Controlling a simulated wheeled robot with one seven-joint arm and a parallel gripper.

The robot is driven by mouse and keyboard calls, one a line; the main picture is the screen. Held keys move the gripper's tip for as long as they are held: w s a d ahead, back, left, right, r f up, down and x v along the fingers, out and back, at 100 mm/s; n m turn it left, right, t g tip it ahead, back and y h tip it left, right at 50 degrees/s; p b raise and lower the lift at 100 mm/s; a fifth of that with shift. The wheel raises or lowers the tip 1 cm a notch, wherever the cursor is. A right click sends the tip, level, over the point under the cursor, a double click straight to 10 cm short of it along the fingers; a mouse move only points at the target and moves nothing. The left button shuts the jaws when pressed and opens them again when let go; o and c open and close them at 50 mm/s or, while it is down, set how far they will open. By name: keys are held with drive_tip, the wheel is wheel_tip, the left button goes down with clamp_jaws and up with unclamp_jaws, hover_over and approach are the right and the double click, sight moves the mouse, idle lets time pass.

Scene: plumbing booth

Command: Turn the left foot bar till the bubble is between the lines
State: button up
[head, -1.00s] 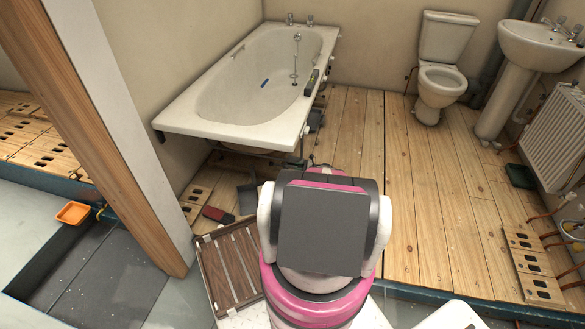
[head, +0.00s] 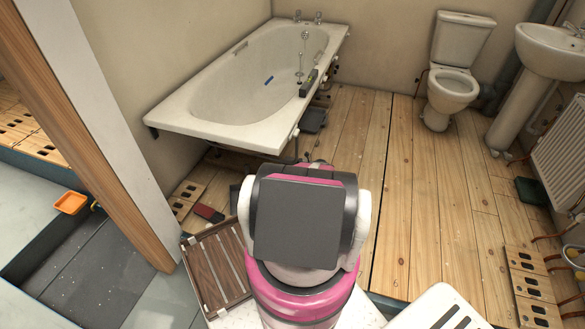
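The white bath (head: 240,90) stands against the back left wall. The underside of the bath is dark, and I cannot make out the left foot bar there. My arm's pink, white and grey links fill the lower middle of the head view, in front of the bath's near end. My gripper is hidden behind them.
A slatted wooden board (head: 217,268) and a dark red item (head: 208,213) lie left of my arm. A wooden post (head: 105,150) stands at the left. The toilet (head: 452,85), basin (head: 548,52) and radiator (head: 562,140) are at the right. The floorboards (head: 410,190) between are mostly clear.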

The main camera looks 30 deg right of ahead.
drive_tip(key=shift+d+r, duration=0.1)
drive_tip(key=v, duration=1)
drive_tip(key=shift+d, duration=0.15)
drive_tip(key=shift+s+d, duration=0.15)
drive_tip(key=shift+d, duration=0.05)
drive_tip(key=shift+s, duration=0.1)
